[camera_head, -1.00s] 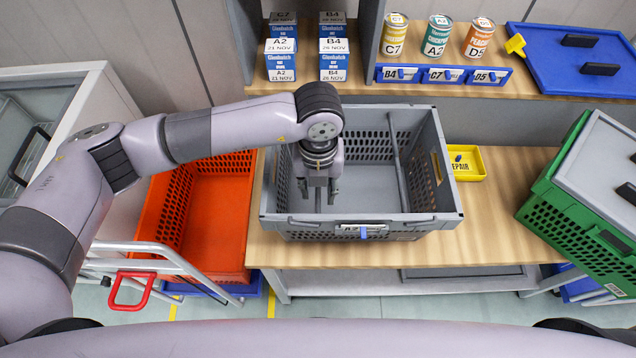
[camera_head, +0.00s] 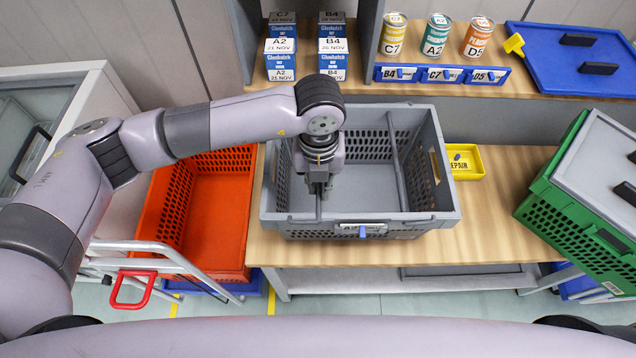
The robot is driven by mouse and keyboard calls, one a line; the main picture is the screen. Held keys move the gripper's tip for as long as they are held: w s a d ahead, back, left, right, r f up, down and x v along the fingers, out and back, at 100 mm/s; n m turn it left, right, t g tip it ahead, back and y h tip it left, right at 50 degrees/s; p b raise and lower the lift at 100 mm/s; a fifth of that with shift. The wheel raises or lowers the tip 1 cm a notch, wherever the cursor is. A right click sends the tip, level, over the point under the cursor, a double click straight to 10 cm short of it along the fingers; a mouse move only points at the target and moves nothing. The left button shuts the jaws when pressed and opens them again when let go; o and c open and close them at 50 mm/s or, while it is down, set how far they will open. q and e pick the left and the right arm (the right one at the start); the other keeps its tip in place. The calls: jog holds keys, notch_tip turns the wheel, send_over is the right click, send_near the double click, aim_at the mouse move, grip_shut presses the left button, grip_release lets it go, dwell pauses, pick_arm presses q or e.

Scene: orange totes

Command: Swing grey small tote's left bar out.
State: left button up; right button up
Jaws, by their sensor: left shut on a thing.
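The grey small tote (camera_head: 345,229) stands on the wooden bench in the middle of the head view, its inside otherwise empty. Its right bar (camera_head: 399,172) runs from front to back along the right part of the tote. Its left bar (camera_head: 318,208) shows only as a short piece below my gripper; the rest is hidden behind my arm. My left gripper (camera_head: 318,187) reaches down into the left half of the tote and is shut on the left bar. My right gripper does not show.
An orange tote (camera_head: 222,215) sits on a trolley at the left. A green tote with a grey lid (camera_head: 600,165) stands at the right. A yellow tray (camera_head: 465,163) lies right of the grey tote. Cans, boxes and a blue lid (camera_head: 575,65) are on the shelf behind.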

pick_arm(q)
jog(key=shift+r, duration=0.25)
jog(key=shift+a+r+p, duration=0.25)
jog(key=shift+r+p, duration=0.2)
jog(key=shift+r, duration=0.4)
jog(key=shift+a, duration=0.1)
jog(key=shift+a+r+p, duration=0.3)
jog(key=shift+a+r, duration=0.2)
jog(key=shift+r, duration=0.2)
jog(key=shift+a+r, duration=0.15)
jog(key=shift+a, duration=0.1)
